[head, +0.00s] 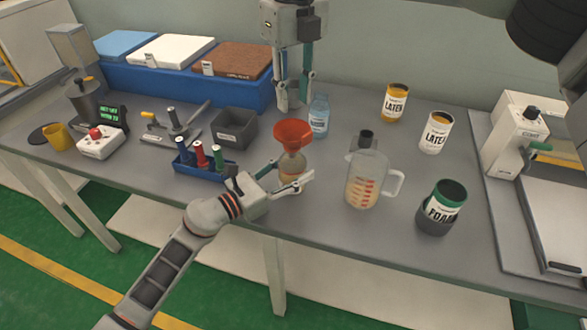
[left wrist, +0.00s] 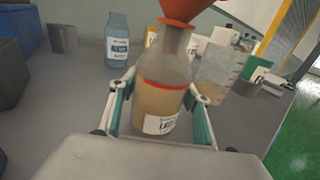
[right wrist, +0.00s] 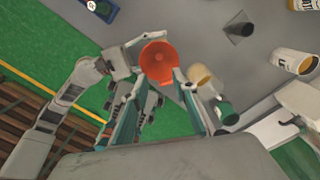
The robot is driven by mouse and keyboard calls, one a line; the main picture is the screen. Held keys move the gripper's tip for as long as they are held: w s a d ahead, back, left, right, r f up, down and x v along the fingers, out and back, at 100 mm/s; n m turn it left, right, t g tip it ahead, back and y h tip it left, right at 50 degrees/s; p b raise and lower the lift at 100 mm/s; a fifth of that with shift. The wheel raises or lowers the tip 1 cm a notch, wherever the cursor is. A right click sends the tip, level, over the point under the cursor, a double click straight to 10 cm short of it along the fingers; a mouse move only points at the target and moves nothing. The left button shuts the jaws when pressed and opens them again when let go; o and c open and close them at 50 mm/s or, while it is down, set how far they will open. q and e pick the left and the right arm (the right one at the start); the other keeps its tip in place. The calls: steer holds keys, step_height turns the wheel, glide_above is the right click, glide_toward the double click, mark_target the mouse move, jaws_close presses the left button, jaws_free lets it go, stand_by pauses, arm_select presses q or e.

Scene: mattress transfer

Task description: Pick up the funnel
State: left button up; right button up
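An orange funnel (head: 293,133) stands in the mouth of a clear bottle of tan liquid (left wrist: 162,95). Its lower part also shows in the left wrist view (left wrist: 187,9). My left gripper (head: 287,178) has its fingers on both sides of the bottle's body, appearing to touch it, with the bottle on the table. My right gripper (head: 293,107) points down just above and behind the funnel, open and empty. In the right wrist view the funnel's round rim (right wrist: 159,62) lies beyond and between the fingertips.
A blue bottle (head: 319,117) stands close behind and right of the funnel. A measuring jug (head: 366,180) stands to the right, and a blue rack of small bottles (head: 205,172) to the left. A grey bin (head: 235,128) is behind left. Labelled cans (head: 436,132) stand farther right.

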mark_target(293, 133)
steer(key=o, duration=1.1)
steer(key=shift+o, duration=1)
steer(key=shift+n, duration=0.7)
steer(key=s+d+n+t+y, duration=0.1)
steer(key=s+n+t, duration=0.15)
steer(key=n, duration=1.35)
steer(key=s+d+n+t, duration=0.1)
steer(key=s+n+t, duration=0.15)
steer(key=n, duration=1.25)
steer(key=shift+n+g+y, duration=0.3)
steer(key=shift+g, duration=0.1)
steer(key=x, duration=0.5)
steer(key=shift+a+f, duration=0.3)
steer(key=shift+a, duration=0.05)
steer(key=shift+w+r+x, duration=0.1)
steer(key=shift+w+x, duration=0.1)
steer(key=shift+x, duration=0.7)
steer(key=shift+w+r+x, duration=0.1)
steer(key=shift+w+x, duration=0.05)
steer(key=shift+x, duration=0.75)
steer(key=shift+w+x, duration=0.2)
steer(key=shift+x, duration=0.65)
